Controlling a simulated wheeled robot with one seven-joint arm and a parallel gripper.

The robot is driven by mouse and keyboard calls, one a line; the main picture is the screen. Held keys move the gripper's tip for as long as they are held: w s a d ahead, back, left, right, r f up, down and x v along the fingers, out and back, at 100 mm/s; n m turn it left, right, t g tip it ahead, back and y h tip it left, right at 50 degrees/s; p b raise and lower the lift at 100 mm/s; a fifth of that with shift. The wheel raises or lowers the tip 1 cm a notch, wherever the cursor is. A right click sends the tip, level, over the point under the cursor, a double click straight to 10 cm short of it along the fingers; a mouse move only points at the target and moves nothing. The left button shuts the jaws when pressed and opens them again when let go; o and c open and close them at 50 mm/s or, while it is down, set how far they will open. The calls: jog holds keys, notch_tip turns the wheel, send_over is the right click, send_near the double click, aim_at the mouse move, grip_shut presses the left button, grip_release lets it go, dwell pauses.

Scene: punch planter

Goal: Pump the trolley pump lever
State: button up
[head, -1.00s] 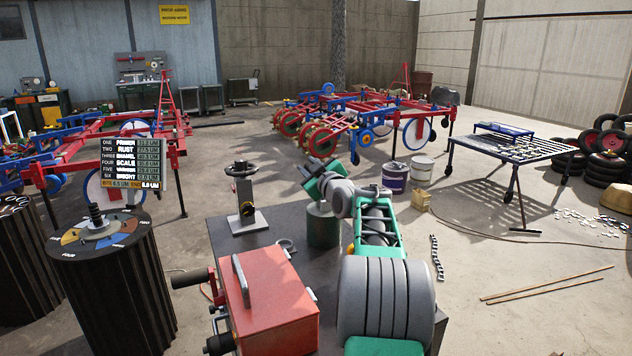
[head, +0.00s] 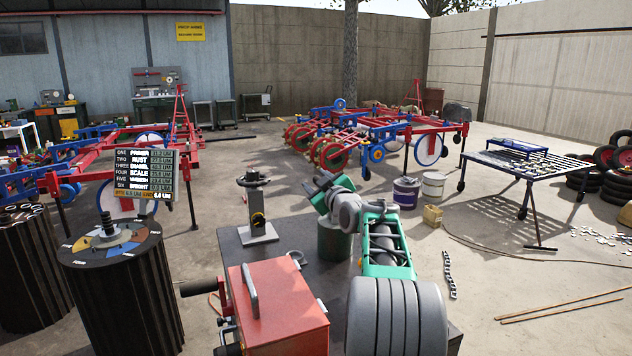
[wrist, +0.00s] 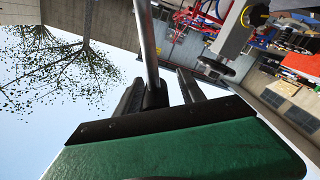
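My green gripper (head: 327,188) is raised above the dark table, over a green cylinder (head: 335,240). In the wrist view my gripper's two dark fingers (wrist: 160,90) stand apart. A thin grey rod (wrist: 146,40) shows between them, ending in a dark clump; I cannot tell whether they touch it. A red box (head: 285,315) with a grey bar handle (head: 250,290) stands at the near side of the table. A dark grip (head: 198,287) sticks out to its left. I cannot tell for certain which part is the pump lever.
A small stand with a black handwheel (head: 257,205) is left of my gripper and shows in the wrist view (wrist: 228,45). Black ribbed drums (head: 118,300) stand at left. A metal-topped table (head: 525,165) is at right. Concrete floor (head: 500,270) is open at right.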

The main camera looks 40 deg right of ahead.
jog(key=shift+s+r, duration=0.1)
jog(key=shift+r, duration=0.05)
jog(key=shift+s, duration=0.3)
jog(key=v, duration=0.7)
jog(key=shift+a, duration=0.1)
